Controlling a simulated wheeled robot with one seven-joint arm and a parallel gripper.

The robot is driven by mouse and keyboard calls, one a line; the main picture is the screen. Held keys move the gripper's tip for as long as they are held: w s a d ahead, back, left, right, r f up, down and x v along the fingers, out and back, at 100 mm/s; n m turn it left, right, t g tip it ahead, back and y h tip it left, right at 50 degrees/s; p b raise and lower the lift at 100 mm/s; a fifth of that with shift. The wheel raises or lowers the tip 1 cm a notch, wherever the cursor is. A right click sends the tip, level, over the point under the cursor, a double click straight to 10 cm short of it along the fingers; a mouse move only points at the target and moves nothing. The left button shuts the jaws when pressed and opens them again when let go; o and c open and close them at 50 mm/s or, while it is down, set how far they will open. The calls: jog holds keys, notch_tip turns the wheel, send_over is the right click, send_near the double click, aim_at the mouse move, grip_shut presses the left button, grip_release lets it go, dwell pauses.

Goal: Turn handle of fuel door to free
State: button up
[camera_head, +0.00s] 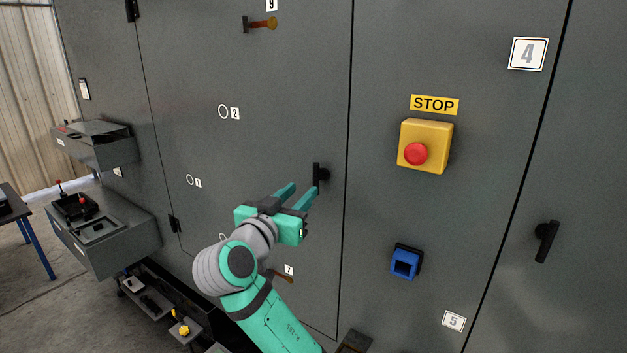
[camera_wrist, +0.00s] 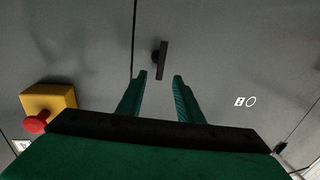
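A black handle (camera_head: 316,176) stands roughly upright on a grey cabinet door (camera_head: 260,140), close to that door's right seam. No label names this door as the fuel door. The handle also shows in the wrist view (camera_wrist: 163,60), slightly tilted, with its round mount to the left. My gripper (camera_head: 303,188) is open and empty just in front of and below-left of the handle in the head view. In the wrist view its fingertips (camera_wrist: 159,76) point at the door with the handle in line with the gap between them. I cannot tell the remaining distance.
A yellow box with a red stop button (camera_head: 416,153) and a blue socket (camera_head: 404,262) protrude right of the seam. Another black handle (camera_head: 546,241) is farther right. An orange-brown handle (camera_head: 262,23) is above. Grey boxes (camera_head: 100,235) jut out at left.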

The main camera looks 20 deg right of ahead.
aim_at(316, 177)
jog(key=x, duration=0.9)
jog(key=shift+s+a, duration=0.1)
grip_shut()
